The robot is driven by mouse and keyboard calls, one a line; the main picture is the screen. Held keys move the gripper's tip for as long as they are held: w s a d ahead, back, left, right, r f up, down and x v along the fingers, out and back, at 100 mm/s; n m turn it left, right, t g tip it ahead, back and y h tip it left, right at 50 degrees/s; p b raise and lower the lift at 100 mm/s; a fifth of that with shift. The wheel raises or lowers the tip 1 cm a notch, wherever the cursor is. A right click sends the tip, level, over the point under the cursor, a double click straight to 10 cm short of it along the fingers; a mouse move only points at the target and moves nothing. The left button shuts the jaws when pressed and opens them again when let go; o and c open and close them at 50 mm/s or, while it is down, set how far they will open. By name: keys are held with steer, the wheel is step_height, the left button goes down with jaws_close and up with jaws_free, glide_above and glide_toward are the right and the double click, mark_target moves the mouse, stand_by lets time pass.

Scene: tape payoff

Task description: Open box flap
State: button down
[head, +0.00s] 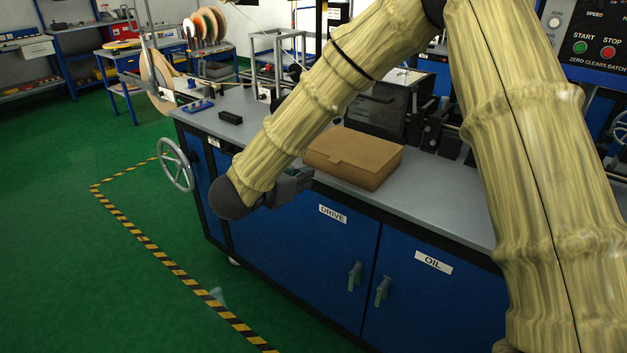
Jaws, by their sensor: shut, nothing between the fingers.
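A brown cardboard box (352,158) sits on the grey top of a blue workbench, near its front edge. Its lid lies down flat, and a flap tab shows at the front side. My gripper (308,178) is at the left front of the box, close to its left front corner. Its fingers are dark and look closed with nothing held. I cannot tell whether the fingertips touch the box.
The grey bench top (440,197) is clear right of the box. Dark machine parts (375,112) stand behind it. A black block (230,117) lies at the left. A handwheel (176,165) sticks out from the bench's left end. A control panel (600,40) is at upper right.

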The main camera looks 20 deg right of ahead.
steer(key=p+x, duration=0.1)
steer(key=x, duration=0.8)
steer(key=shift+d+f, duration=0.15)
